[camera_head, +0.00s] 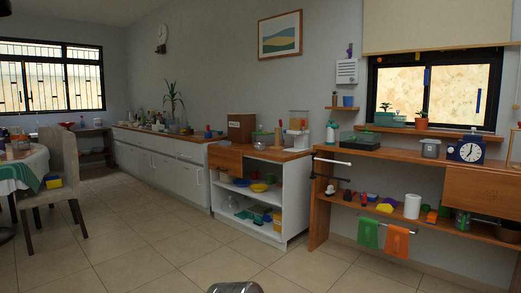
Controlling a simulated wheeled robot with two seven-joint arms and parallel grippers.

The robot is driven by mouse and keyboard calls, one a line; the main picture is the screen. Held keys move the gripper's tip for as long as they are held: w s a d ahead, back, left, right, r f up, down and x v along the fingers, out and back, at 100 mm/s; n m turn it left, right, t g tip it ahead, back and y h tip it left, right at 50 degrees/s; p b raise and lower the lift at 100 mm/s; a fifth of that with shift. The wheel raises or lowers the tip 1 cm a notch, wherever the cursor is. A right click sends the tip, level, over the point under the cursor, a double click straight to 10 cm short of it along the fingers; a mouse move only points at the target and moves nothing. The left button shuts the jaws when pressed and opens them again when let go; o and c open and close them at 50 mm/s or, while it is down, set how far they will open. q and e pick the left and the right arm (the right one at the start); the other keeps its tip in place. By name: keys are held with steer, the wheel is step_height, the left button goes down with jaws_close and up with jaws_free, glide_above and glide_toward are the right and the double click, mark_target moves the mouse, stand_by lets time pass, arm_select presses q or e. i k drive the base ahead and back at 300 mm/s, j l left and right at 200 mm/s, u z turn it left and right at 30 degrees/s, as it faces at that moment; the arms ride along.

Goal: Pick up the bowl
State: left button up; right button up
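Several bowl-like dishes are small in view, and I cannot tell which one is the task's bowl. A yellow dish (258,187) sits on the upper shelf of the white open cabinet, with a blue one (271,178) beside it. A red bowl-like dish (67,124) stands far off at the left, near the window. Neither of my grippers is in view. A rounded grey metallic shape shows at the bottom edge, and I cannot tell what it is.
The tiled floor (170,250) is clear ahead. A chair (62,165) stands at the laid table (30,160) on the left. Long white cabinets (160,148) line the wall. A wooden shelf unit (318,215) with hanging towels (397,241) stands at the right.

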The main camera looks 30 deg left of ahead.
mark_target(258, 147)
steer(key=i+j+u, duration=0.95)
steer(key=i, duration=0.35)
steer(key=i+u, duration=0.35)
steer(key=i, duration=0.4)
steer(key=l, duration=0.1)
